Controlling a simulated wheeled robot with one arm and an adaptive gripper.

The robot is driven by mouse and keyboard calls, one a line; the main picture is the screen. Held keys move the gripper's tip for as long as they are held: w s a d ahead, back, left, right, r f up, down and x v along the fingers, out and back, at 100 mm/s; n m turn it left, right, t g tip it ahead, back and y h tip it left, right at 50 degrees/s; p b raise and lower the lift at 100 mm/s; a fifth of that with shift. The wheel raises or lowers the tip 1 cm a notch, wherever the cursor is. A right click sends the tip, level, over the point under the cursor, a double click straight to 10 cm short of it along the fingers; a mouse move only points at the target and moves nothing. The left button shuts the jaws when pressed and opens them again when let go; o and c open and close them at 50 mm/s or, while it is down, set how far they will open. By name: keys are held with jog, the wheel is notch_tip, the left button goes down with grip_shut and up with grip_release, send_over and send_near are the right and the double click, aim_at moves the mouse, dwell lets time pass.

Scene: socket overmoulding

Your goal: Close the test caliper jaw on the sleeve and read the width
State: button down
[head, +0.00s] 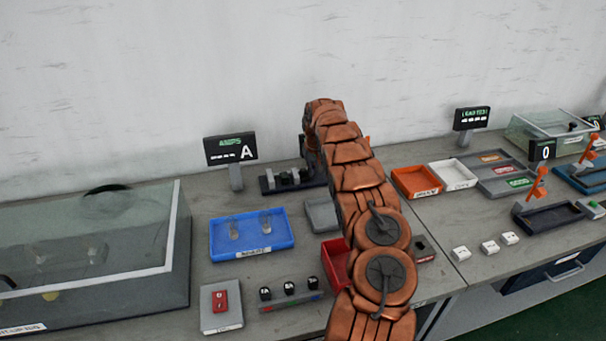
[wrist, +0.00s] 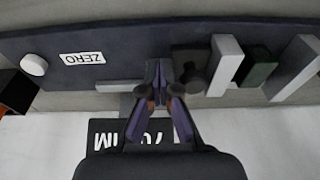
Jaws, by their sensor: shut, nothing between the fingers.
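The test caliper is a long dark base (wrist: 125,42) with a "ZERO" label and a round white button (wrist: 34,65) in the wrist view. A light grey jaw (wrist: 226,65) and a second light block (wrist: 298,68) stand on either side of a dark green piece (wrist: 260,72), likely the sleeve. I cannot tell whether both touch it. My gripper (wrist: 158,72) is shut and empty, its tips over the base beside a dark knob-like part (wrist: 188,65). A dark display (wrist: 105,133) is partly hidden by the fingers; its reading is unclear. In the head view, my arm hides the gripper; a dark fixture (head: 268,184) shows left of it.
A blue tray (head: 251,250), a grey tray (head: 320,216) and a red bin (head: 335,262) sit near my arm. A clear-lidded box (head: 95,240) stands left. Orange (head: 416,184) and white (head: 453,175) bins are right.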

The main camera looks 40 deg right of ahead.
aim_at(302, 170)
jog(key=shift+w+a, duration=0.2)
jog(key=shift+a, duration=0.2)
jog(key=shift+w+a, duration=0.3)
jog(key=shift+a, duration=0.1)
jog(key=shift+w+a+b, duration=0.15)
jog(key=shift+a+b, duration=0.15)
jog(key=shift+b, duration=0.1)
jog(key=shift+w+a, duration=0.15)
jog(key=shift+a, duration=0.2)
jog(key=shift+w+a, duration=0.15)
jog(key=shift+a, duration=0.15)
jog(key=shift+w+a+b, duration=0.25)
jog(key=shift+a+b, duration=0.05)
jog(key=shift+a, duration=0.1)
jog(key=shift+w+a, duration=0.1)
dwell(0.3)
jog(key=shift+s+d+r, duration=0.1)
jog(key=shift+s+d, duration=0.35)
jog(key=shift+d, duration=0.25)
